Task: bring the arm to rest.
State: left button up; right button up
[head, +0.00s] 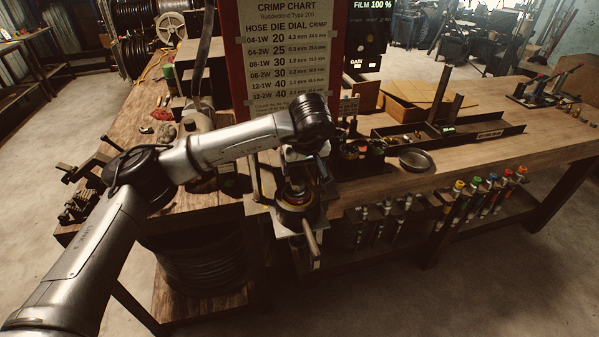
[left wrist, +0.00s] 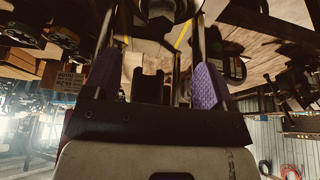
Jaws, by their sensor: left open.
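My left arm comes in from the left in the head view and bends down over the crimper (head: 296,215) at the bench's front edge. My left gripper (head: 296,172) hangs just above the crimper, partly hidden under my wrist. In the left wrist view my left gripper (left wrist: 157,80) shows two purple-padded fingers spread apart, with nothing held between them. I cannot tell whether the fingers touch the crimper. My right gripper is in neither view.
A crimp chart (head: 290,55) stands behind my wrist. A dark dish (head: 416,160) and a long black tray (head: 450,132) lie on the bench to the right. Colour-capped tubes (head: 475,196) hang along the front. A hose coil (head: 205,262) sits below. The right floor is clear.

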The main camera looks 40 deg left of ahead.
pick_arm(q)
jog(key=shift+v, duration=1.6)
jog(key=shift+w, duration=0.1)
